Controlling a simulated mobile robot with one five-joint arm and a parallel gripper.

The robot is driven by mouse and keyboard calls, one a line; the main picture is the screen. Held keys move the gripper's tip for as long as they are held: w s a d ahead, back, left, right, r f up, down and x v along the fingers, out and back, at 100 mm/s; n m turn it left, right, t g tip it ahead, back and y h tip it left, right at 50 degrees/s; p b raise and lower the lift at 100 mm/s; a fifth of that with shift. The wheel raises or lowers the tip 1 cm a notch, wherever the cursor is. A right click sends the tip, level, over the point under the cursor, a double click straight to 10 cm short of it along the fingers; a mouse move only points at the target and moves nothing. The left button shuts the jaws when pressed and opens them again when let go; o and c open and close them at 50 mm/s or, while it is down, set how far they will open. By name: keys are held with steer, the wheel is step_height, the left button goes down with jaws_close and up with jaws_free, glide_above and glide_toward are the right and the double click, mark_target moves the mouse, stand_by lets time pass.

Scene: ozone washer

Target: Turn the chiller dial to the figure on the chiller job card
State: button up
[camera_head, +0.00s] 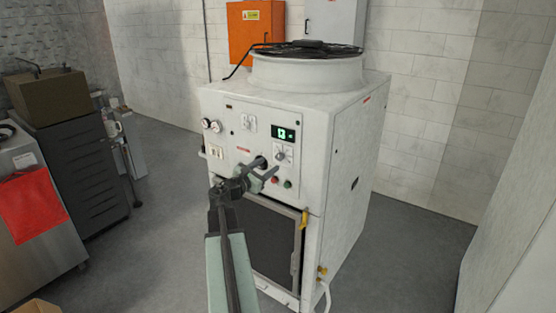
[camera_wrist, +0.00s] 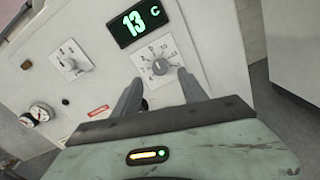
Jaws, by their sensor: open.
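The chiller (camera_head: 345,140) is a white cabinet with a round fan on top. Its green display (camera_head: 284,133) reads 13 C in the wrist view (camera_wrist: 138,22). Just below is the dial (camera_head: 284,155), a grey knob on a plate with a printed scale; it also shows in the wrist view (camera_wrist: 160,67). My gripper (camera_head: 269,167) is open and empty in front of the panel. In the wrist view its fingertips (camera_wrist: 160,80) lie on either side of the dial's lower part; I cannot tell whether they touch it. I cannot make out a job card.
Another knob (camera_wrist: 72,56) sits left of the dial, with two gauges (camera_head: 212,125) farther left. Push buttons (camera_head: 281,182) are below the dial. Dark and metal cabinets (camera_head: 85,165) stand at the left. Floor at the right is clear.

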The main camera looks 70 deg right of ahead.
mark_target(279, 157)
steer(key=x, duration=0.7)
steer(key=shift+a, duration=0.1)
jaws_close()
steer(key=shift+d, duration=0.3)
steer(key=shift+a, duration=0.2)
steer(key=shift+a+f+m, duration=0.1)
steer(key=shift+m, duration=0.4)
steer(key=m, duration=0.6)
steer(key=shift+m, duration=0.3)
steer(key=m, duration=0.4)
steer(key=shift+s+f, duration=0.1)
steer(key=shift+m, duration=2.1)
